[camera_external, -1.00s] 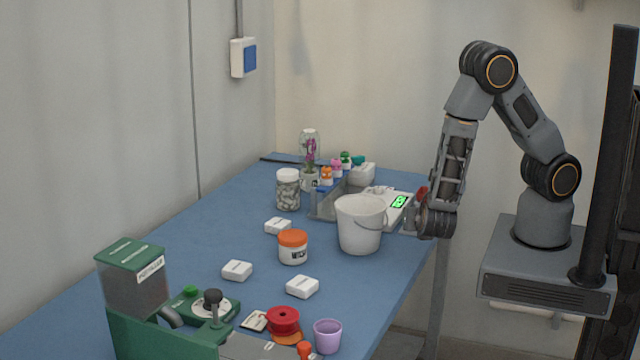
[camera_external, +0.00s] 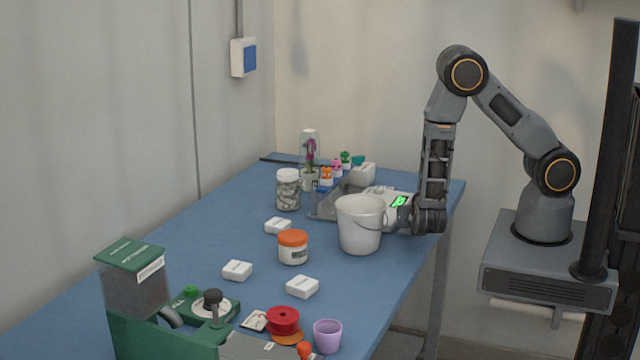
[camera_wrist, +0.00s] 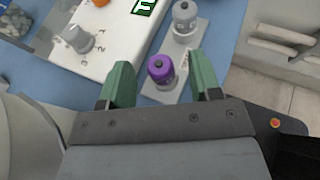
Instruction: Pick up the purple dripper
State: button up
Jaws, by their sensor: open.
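The purple dripper (camera_wrist: 160,70), with a purple cap and dark tip, stands upright on a small light grey holder (camera_wrist: 152,94) in the wrist view. My gripper (camera_wrist: 160,64) is open, with one green finger on each side of the dripper in the picture. I cannot tell whether the fingers are level with it or still above it. In the external view, my gripper (camera_external: 410,222) is at the table's right edge, partly behind the white bucket, and the dripper is hidden there.
A grey-capped dripper (camera_wrist: 184,16) stands farther along the same holder. A white device with a green display (camera_wrist: 145,6) and a grey knob (camera_wrist: 78,38) lies to the left. The white bucket (camera_external: 358,224) stands close to my gripper. Blue table (camera_external: 190,255) is open to the left.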

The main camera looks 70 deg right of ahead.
jog(key=c, duration=1)
jog(key=shift+r, duration=0.1)
